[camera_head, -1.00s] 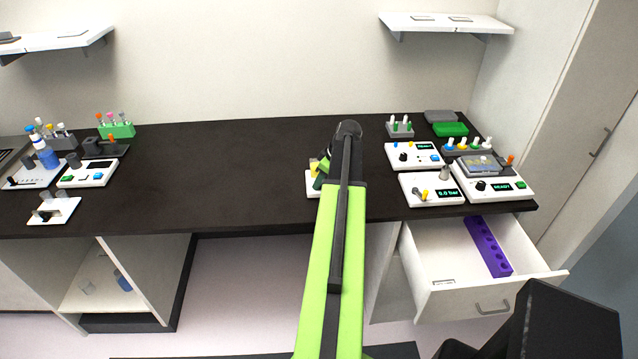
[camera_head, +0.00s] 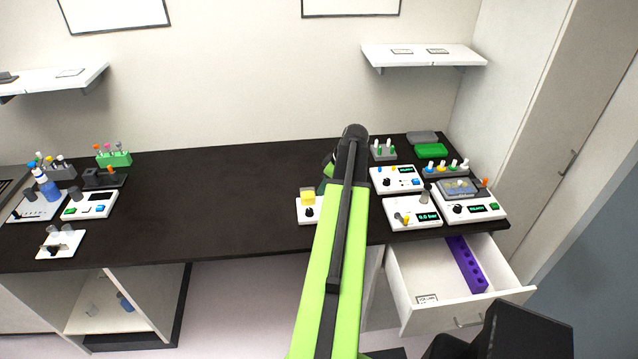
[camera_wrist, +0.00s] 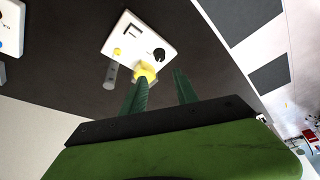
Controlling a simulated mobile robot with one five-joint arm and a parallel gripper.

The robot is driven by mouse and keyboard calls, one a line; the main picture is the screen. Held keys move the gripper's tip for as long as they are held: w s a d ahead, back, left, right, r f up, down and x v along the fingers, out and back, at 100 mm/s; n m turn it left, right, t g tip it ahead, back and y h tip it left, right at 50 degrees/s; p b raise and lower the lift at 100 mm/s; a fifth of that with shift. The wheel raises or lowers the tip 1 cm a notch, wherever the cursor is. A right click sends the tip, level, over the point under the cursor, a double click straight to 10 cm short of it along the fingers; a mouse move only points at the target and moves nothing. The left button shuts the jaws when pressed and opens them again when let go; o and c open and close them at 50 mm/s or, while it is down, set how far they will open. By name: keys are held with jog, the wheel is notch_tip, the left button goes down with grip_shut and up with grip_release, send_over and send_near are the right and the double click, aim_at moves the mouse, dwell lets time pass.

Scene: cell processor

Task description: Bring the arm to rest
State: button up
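My arm (camera_head: 335,255), green and black, reaches forward over the dark bench (camera_head: 220,195). In the head view my gripper (camera_head: 326,178) is mostly hidden behind the arm's far end. In the wrist view the gripper's two green fingers (camera_wrist: 162,84) stand apart, with nothing seen held between them. Beyond the fingertips is a white device (camera_wrist: 135,35) with a black knob and a yellow piece. The gripper appears apart from it. In the head view, a white device with a yellow block (camera_head: 308,198) stands just left of the arm.
An open drawer (camera_head: 425,270) with a purple rack (camera_head: 466,266) juts out at the right below the bench. Several instruments, including a pressure device (camera_head: 412,213), crowd the bench's right end. More stand at the left, with a green rack (camera_head: 114,159). The bench middle is clear.

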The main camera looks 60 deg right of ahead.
jog(key=shift+p+v, duration=0.35)
jog(key=shift+v, duration=0.7)
